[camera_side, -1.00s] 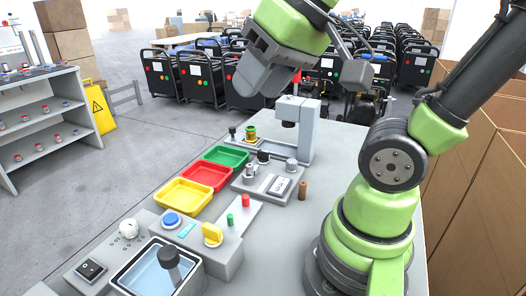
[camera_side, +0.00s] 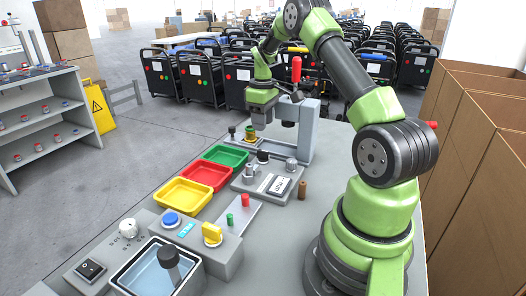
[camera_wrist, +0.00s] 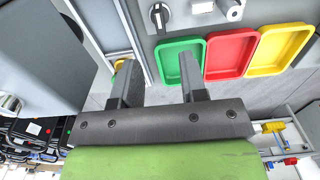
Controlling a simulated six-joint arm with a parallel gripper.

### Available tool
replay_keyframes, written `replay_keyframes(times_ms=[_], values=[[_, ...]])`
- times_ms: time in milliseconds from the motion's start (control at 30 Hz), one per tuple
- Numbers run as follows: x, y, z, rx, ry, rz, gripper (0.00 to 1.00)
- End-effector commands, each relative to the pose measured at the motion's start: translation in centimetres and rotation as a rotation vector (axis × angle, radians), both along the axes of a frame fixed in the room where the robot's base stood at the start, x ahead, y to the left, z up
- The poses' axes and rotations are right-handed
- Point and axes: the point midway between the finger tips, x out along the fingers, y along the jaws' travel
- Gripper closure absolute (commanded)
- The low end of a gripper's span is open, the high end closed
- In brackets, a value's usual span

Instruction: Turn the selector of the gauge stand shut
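The gauge stand is the low grey block (camera_side: 250,187) with a labelled display, right of the trays in the side view. Its black selector knob (camera_side: 263,156) stands at its back edge; it appears in the wrist view (camera_wrist: 159,16) at the top, round with a pale pointer mark. Its exact setting is hard to read. My gripper (camera_side: 262,124) hangs behind the stand, close to the press. In the wrist view its two fingers (camera_wrist: 158,62) are apart with nothing between them. The selector lies beyond the fingertips, apart from them.
The grey press (camera_side: 305,135) with a red-handled lever stands close right of my gripper. Green (camera_side: 226,155), red (camera_side: 205,174) and yellow (camera_side: 182,195) trays lie left of the stand. A brown cylinder (camera_side: 302,190) stands at its right. A water tank (camera_side: 150,275) is in front.

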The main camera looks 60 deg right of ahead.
Motion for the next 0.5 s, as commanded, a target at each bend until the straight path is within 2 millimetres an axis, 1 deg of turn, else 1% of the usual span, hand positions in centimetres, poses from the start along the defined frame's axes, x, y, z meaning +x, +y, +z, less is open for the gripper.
replay_keyframes(times_ms=[167,400,500], values=[[-0.1,-0.1,-2.0,0.004,0.005,0.002,0.61],[-0.1,0.0,-6.5,0.004,0.006,0.002,0.61],[-0.1,0.0,-8.1,0.004,0.004,0.001,0.61]])
